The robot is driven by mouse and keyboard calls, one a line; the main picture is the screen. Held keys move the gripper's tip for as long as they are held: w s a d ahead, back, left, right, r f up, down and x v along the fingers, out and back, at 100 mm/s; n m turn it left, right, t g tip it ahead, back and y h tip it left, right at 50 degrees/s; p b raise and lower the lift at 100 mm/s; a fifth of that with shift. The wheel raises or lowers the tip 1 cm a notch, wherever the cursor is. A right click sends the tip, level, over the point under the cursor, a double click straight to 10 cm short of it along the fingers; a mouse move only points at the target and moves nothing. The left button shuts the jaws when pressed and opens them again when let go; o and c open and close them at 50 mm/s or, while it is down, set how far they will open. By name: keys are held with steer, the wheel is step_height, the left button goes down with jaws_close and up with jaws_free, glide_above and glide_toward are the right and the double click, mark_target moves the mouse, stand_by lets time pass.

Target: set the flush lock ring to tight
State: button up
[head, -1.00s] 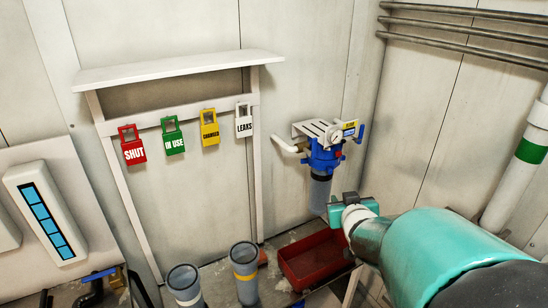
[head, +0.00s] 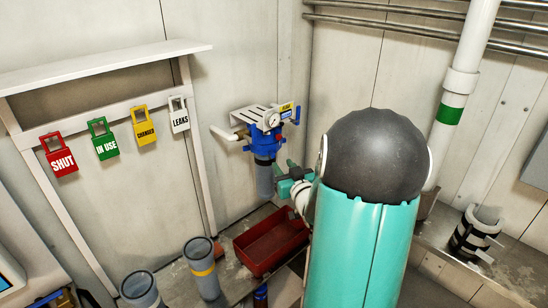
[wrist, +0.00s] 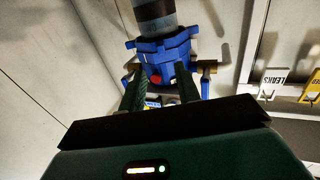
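The filter unit hangs on the back wall in the head view, with a blue head, a round gauge (head: 273,120) and a grey bowl (head: 265,182) below. A blue lugged ring (head: 264,157), which looks like the flush lock ring, sits at the top of the bowl. In the wrist view the unit appears upside down, with the blue ring (wrist: 163,48) ahead and the bowl (wrist: 155,14) above it. My gripper (wrist: 161,72) is open, its two dark green fingers spread before the blue part and a red button. Contact cannot be told. In the head view my gripper (head: 288,182) is partly hidden by my arm.
A red tray (head: 270,246) lies below the unit. Grey cups (head: 203,268) stand left of it. Red, green, yellow and white tags (head: 179,114) hang on a rail at left. A white pipe (head: 465,75) and a clamp-like holder (head: 475,235) are at right.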

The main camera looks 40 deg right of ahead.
mark_target(274, 154)
steer(key=x, duration=0.6)
steer(key=shift+w, duration=0.25)
jaws_close()
